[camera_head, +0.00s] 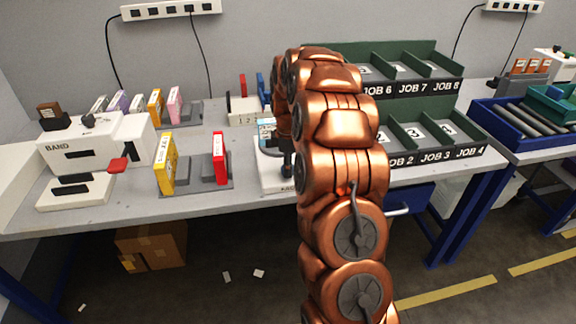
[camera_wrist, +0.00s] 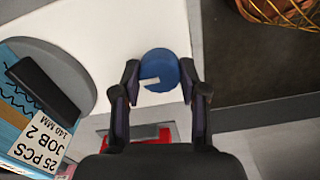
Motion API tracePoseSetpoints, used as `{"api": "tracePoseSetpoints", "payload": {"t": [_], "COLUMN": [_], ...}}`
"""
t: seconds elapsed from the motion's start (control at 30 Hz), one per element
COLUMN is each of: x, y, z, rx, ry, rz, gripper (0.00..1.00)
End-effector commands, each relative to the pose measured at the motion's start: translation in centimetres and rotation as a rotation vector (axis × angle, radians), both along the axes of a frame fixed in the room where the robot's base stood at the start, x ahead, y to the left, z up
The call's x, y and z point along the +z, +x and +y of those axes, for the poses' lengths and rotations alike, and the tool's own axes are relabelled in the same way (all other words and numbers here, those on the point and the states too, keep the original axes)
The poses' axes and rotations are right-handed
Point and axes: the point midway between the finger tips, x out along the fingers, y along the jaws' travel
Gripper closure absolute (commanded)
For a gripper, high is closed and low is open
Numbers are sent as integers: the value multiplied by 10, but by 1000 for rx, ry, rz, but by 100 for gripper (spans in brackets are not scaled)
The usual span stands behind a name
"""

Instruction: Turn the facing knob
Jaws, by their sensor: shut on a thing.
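The facing knob (camera_wrist: 160,65) is a round blue knob with a white pointer mark, on the white machine body (camera_wrist: 115,35) in the wrist view. My gripper (camera_wrist: 159,82) is shut on it, one dark finger on each side of the knob. The pointer mark lies roughly level and points left in that view. In the head view, the white machine (camera_head: 269,172) stands near the bench's front edge, partly hidden behind my copper arm. The knob cannot be seen there.
A grey disc with a black bar (camera_wrist: 42,85) and a JOB 2 label (camera_wrist: 40,140) lie left of the knob. A red part (camera_wrist: 160,137) is close below my fingers. Green bins (camera_head: 425,138) stand right of my arm; yellow (camera_head: 166,163) and red (camera_head: 219,158) holders stand left.

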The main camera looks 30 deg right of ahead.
Motion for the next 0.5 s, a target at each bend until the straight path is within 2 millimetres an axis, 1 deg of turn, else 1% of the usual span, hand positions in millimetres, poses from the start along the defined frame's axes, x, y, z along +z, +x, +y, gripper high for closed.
{"api": "tracePoseSetpoints", "payload": {"t": [0.03, 0.13, 0.33, 0.5], "x": [0, 0, -1, -2], "y": [0, 0, 0, 0], "z": [0, 0, 0, 0], "rx": [0, 0, -11, -63], "ry": [1, 1, 1, 1], "rz": [1, 1, 2, 2], "gripper": [81, 91, 92, 92]}}
